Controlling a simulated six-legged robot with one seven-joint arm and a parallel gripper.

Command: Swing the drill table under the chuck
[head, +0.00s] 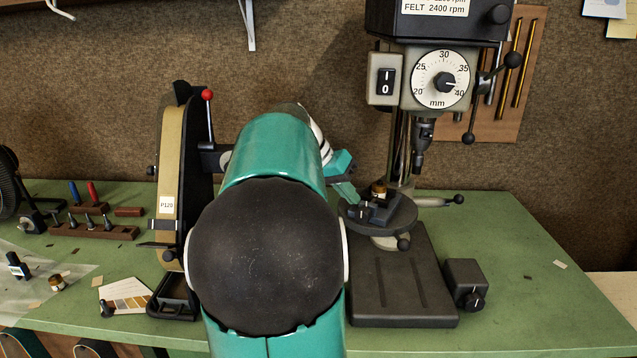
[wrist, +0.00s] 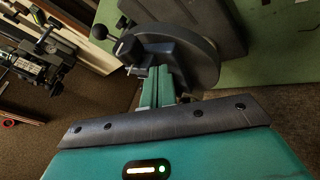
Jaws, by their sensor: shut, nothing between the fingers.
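The drill table (head: 408,223) is a round dark disc on the drill press column, and it also shows in the wrist view (wrist: 203,68). In the head view it sits low and mostly left of the chuck (head: 419,145), which points down above its right side. A small dark vise (head: 379,208) with a brass-coloured piece near it stands on the disc. My gripper (head: 347,190) is at the disc's left edge, and its teal fingers are shut and empty in the wrist view (wrist: 163,75). Their tips are close by the vise; I cannot tell whether they touch.
A ball-ended lever (head: 440,201) sticks out right of the column. The press base (head: 405,290) and a small control box (head: 465,282) are in front. A belt sander (head: 172,190) stands left of my arm. The right bench (head: 530,270) is mostly clear.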

